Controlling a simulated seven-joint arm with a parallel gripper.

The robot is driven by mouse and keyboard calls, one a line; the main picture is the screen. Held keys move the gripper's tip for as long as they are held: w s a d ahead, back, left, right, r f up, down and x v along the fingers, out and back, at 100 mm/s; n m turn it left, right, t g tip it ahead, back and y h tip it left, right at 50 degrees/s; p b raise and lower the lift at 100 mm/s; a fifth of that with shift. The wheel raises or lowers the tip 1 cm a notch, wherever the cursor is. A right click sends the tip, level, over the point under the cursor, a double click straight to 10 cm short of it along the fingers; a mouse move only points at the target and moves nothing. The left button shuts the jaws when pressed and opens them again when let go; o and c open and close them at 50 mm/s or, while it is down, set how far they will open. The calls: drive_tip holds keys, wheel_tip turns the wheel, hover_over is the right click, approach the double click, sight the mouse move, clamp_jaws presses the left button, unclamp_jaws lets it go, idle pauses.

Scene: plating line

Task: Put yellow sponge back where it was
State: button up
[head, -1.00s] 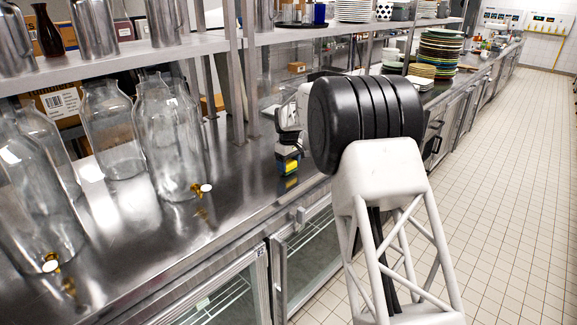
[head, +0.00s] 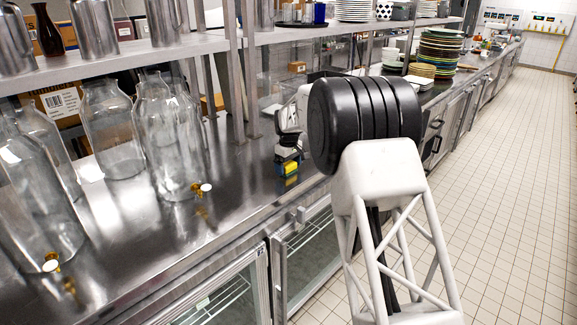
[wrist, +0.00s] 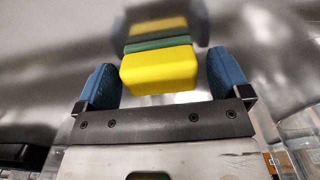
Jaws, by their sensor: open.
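The yellow sponge (wrist: 160,70) has a green layer along its far side in the wrist view. It appears to rest on the steel counter, with its blurred reflection right beside it. My gripper (wrist: 163,78) is open, its blue fingers on either side of the sponge with a narrow gap at each side. In the head view the sponge (head: 290,168) shows as a small yellow patch below my gripper (head: 287,160), near the counter's front edge. My arm hides part of the counter behind it.
Glass jars with brass taps (head: 168,140) stand on the counter (head: 235,195) to the left. A shelf (head: 120,65) on steel posts runs above. Stacked plates (head: 440,50) stand farther along. The counter between the jars and my gripper is clear.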

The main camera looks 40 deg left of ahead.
sight(289, 163)
drive_tip(key=shift+r, duration=0.1)
wheel_tip(289, 163, up, 12)
idle(0.7)
idle(0.8)
